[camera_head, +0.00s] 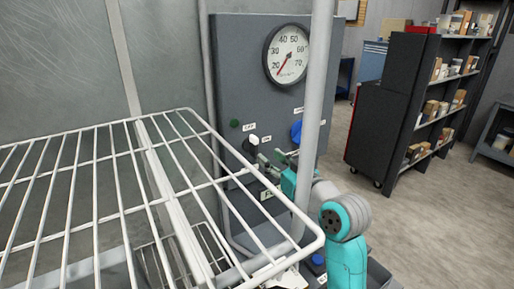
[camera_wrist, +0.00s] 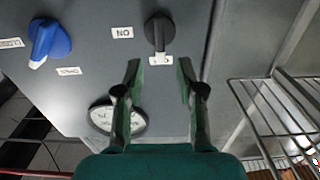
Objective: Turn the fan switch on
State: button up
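A black rotary knob (camera_wrist: 158,32) is on the grey panel (camera_wrist: 100,25) in the wrist view, its narrow grip pointing down at a small label (camera_wrist: 161,60). An upside-down "ON" label (camera_wrist: 122,33) is left of it. In the head view the black knob (camera_head: 250,146) is on the panel's lower front (camera_head: 232,75), left of a blue knob (camera_head: 296,131). I cannot read a fan label. My gripper (camera_wrist: 159,68) is open and empty, its fingertips apart and just short of the black knob.
The white wire rack (camera_head: 85,150) fills the left foreground, close to my arm. A grey upright post (camera_head: 317,100) stands before the panel. A round gauge (camera_head: 287,54) is above the knobs.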

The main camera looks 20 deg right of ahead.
aim_at(257, 147)
jog(key=x, duration=0.7)
jog(key=shift+w, duration=0.2)
grip_shut()
